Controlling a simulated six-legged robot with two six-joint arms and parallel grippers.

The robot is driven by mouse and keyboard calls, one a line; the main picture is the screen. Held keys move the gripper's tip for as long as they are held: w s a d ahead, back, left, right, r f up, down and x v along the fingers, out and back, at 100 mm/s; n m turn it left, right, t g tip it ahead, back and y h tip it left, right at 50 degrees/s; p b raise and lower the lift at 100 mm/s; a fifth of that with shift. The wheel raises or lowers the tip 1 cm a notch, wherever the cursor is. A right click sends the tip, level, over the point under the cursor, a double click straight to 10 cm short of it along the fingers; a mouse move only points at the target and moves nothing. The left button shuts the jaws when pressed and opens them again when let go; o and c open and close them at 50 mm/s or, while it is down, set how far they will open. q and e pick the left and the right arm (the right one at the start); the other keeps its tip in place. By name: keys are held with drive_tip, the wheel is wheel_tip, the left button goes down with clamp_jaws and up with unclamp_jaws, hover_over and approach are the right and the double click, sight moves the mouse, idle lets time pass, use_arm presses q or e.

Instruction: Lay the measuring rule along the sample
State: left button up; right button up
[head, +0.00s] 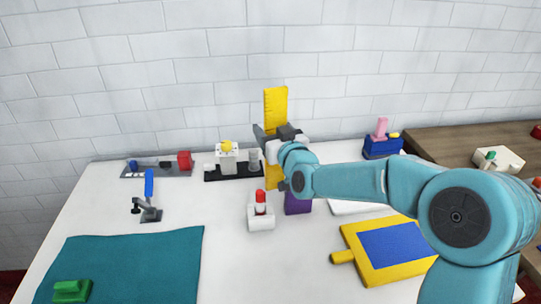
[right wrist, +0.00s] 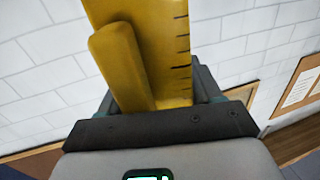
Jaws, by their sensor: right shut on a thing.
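The yellow measuring rule (head: 276,104) stands upright in my right gripper (head: 270,143), above the back of the white table. In the right wrist view the rule (right wrist: 170,45) shows black tick marks along its right edge and a raised yellow bar on its face. The jaws are shut on it. A blue sample-like panel (head: 392,245) lies on a yellow board with a handle at the front right, apart from the rule. A teal cloth (head: 135,262) lies flat at the front left. I cannot tell which is the sample. My left gripper is out of view.
A green block (head: 72,290) sits on the cloth. A blue-handled tool (head: 149,195), a white holder with a red-topped item (head: 260,212) and a purple block (head: 297,204) stand mid-table. A black tray (head: 234,172) is behind. The table's middle front is clear.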

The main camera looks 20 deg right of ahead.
wheel_tip(320, 180, down, 6)
drive_tip(key=shift+f, duration=0.2)
drive_tip(key=shift+f, duration=0.1)
drive_tip(key=o, duration=1.2)
drive_tip(key=shift+c, duration=0.2)
